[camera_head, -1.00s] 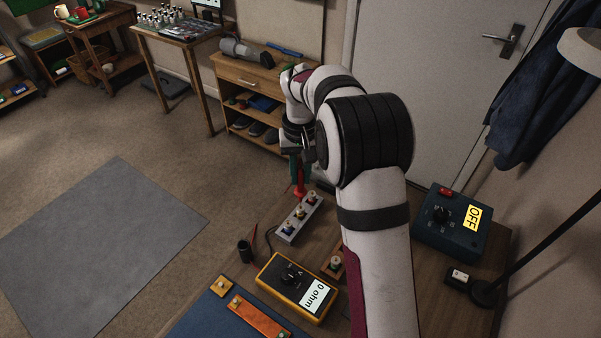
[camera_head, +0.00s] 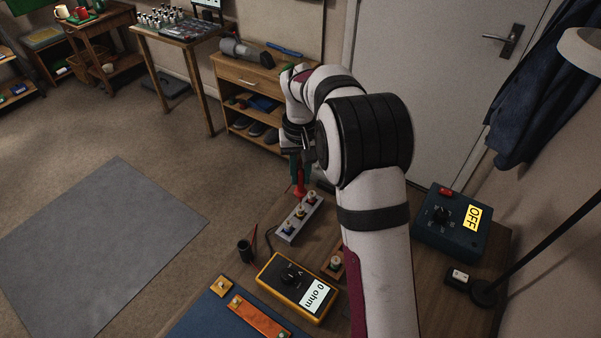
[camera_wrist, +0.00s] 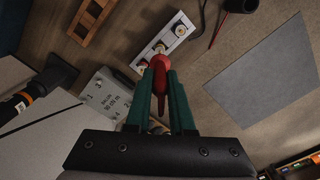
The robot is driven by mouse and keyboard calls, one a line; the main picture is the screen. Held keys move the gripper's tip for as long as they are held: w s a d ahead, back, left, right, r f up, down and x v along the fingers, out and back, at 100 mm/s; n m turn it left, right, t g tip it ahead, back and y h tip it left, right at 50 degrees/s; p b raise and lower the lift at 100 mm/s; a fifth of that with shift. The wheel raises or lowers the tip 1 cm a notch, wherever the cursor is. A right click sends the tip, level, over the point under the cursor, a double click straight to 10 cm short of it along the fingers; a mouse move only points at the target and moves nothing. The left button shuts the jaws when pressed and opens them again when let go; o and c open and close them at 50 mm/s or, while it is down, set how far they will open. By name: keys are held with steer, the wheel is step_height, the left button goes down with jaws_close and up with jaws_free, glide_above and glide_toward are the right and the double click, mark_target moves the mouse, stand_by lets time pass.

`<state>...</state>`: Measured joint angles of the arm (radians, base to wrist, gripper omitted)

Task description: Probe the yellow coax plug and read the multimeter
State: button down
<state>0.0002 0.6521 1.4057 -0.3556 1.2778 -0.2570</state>
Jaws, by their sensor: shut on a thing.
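My gripper (camera_wrist: 160,90) is shut on a red probe (camera_wrist: 148,84), with a green finger on each side of it. In the head view the probe (camera_head: 300,187) hangs point down by the far end of a grey strip (camera_head: 284,238). The strip carries three brass-topped plugs. The end plug (camera_head: 311,197), which looks yellow, is closest to the probe. In the wrist view this plug (camera_wrist: 142,65) is partly behind the probe, and I cannot tell whether they touch. The yellow multimeter (camera_head: 270,283) shows "0 ohm" on its white display (camera_head: 317,297).
A blue box (camera_head: 470,243) with a dial, a red switch and an "OFF" label stands at the right. A dark cup (camera_head: 245,251) stands left of the multimeter. A small wooden block (camera_head: 334,265) with a plug lies beside the meter. A grey labelled box (camera_wrist: 97,95) lies left of the probe.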

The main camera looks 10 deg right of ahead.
stand_by(0.7)
steer(key=shift+r, duration=2.45)
steer(key=shift+r, duration=0.1)
steer(key=s+r+n, duration=0.1)
steer(key=s+r, duration=0.8)
steer(key=s, duration=0.3)
steer(key=w+f, duration=0.2)
steer(key=w, duration=0.1)
steer(key=w+f, duration=0.3)
steer(key=w, duration=0.1)
steer(key=w+f, duration=0.2)
steer(key=w, duration=0.2)
steer(key=shift+w+f, duration=0.1)
steer(key=shift+f, duration=0.15)
steer(key=f, duration=0.5)
steer(key=shift+w, duration=0.4)
steer(key=shift+f, duration=0.55)
steer(key=shift+f, duration=0.3)
stand_by(0.5)
